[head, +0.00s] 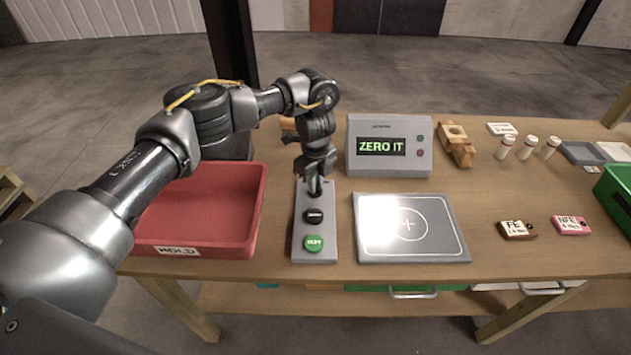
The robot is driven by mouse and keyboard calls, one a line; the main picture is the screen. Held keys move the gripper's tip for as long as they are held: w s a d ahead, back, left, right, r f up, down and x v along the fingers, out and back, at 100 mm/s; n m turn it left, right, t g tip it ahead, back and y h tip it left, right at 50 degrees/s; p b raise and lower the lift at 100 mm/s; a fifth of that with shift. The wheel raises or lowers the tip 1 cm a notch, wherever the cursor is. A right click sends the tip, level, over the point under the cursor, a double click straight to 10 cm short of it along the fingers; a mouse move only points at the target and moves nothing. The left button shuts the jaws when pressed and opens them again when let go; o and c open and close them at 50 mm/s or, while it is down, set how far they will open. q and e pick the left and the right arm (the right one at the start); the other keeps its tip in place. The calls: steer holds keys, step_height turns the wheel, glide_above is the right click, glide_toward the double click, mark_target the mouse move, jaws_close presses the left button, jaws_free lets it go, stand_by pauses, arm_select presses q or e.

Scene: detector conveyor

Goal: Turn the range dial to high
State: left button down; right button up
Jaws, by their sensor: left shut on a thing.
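A grey control panel (301,222) lies on the table, with a black button (314,216) and a green button (314,243) on its near part. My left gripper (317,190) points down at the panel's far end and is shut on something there. That is where the range dial appears to be, but the gripper hides it, so its setting cannot be read. A grey detector box (418,163) stands behind, its screen (380,147) reading "ZERO IT". My right gripper is not in view.
A red tray (215,205) labelled "MOLD" sits left of the panel, under my left arm. A grey plate with a circle and cross (432,225) lies to the right. Blocks marked "FE" (517,230) and "NFE" (570,225), white bottles (528,147) and a green bin (618,195) are farther right.

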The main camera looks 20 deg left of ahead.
arm_select(q)
steer(key=c, duration=1.4)
jaws_free()
steer(key=shift+c, duration=0.2)
step_height(320, 180, up, 11)
steer(key=shift+d+f, duration=0.1)
steer(key=shift+f, duration=0.05)
